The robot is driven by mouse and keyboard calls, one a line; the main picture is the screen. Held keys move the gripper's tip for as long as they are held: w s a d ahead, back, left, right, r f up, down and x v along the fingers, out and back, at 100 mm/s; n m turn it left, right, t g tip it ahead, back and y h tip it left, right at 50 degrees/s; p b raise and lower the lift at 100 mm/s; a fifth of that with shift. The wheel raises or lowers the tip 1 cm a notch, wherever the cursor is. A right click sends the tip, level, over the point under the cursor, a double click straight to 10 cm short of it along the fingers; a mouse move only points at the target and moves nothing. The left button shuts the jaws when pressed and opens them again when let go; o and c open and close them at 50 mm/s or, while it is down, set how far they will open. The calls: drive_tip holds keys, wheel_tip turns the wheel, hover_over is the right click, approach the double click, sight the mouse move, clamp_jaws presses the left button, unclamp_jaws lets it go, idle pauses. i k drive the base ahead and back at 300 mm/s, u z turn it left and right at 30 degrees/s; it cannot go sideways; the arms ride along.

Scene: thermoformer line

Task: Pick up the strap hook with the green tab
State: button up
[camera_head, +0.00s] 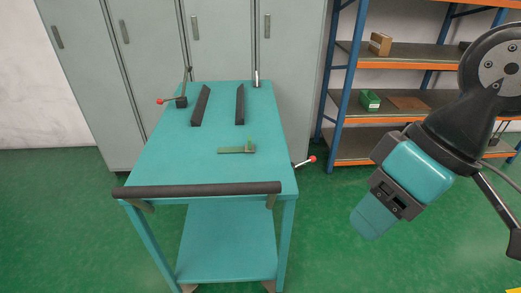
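My arm reaches in from the right, with a teal and black end part (385,200) pointing down and left. It hangs over the floor to the right of the cart, well apart from the piece. No separate fingertips can be made out, and nothing shows held there.
The teal cart (172,160) has a dark push handle (200,190) at its near edge. Two black bars (201,105) (240,104) lie at the back, and red-knobbed levers (172,101) (304,162) stick out at the sides. Grey lockers (85,60) and shelving (345,130) stand behind.

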sight(250, 148)
drive_tip(key=z, duration=0.45)
drive_tip(key=k, duration=0.55)
drive_tip(key=z, duration=0.25)
drive_tip(key=i, duration=0.9)
drive_tip(key=u, duration=1.2)
drive_tip(key=i, duration=0.6)
drive_tip(key=u, duration=0.65)
